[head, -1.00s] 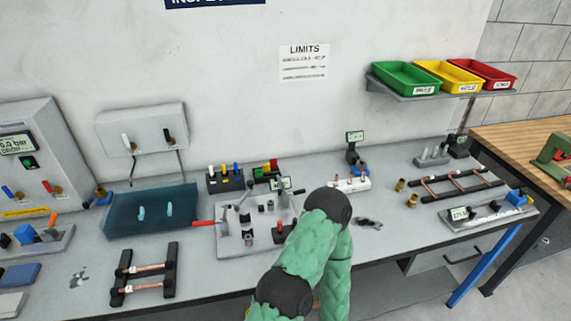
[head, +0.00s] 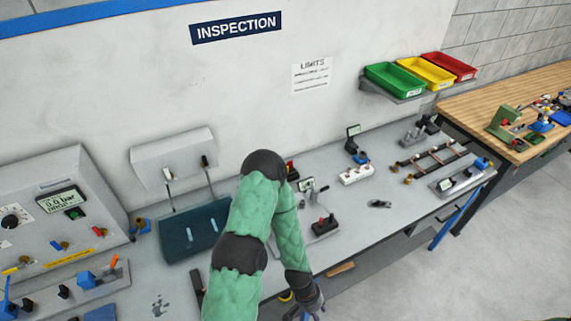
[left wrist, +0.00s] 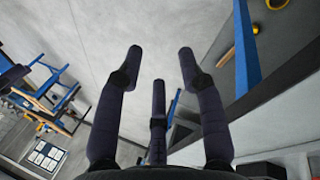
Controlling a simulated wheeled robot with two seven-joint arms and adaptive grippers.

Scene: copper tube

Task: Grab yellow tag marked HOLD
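No yellow tag marked HOLD can be made out in the views now. Behind my raised left arm in the head view, only a bit of a red piece (head: 291,170) shows on the bench; whatever stands beside it is hidden. My left gripper (head: 310,303) hangs low at the bottom of the head view, in front of the bench's front edge. In the left wrist view the left gripper's dark fingers (left wrist: 160,66) are spread apart with nothing between them, over the grey floor. My right gripper is not in view.
The grey bench (head: 355,228) holds test devices and fixtures. Green (head: 393,80), yellow (head: 425,73) and red (head: 450,67) trays sit on a wall shelf. A wooden piece (head: 341,269) lies below the bench top. A blue bar (left wrist: 245,50) stands near the fingers.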

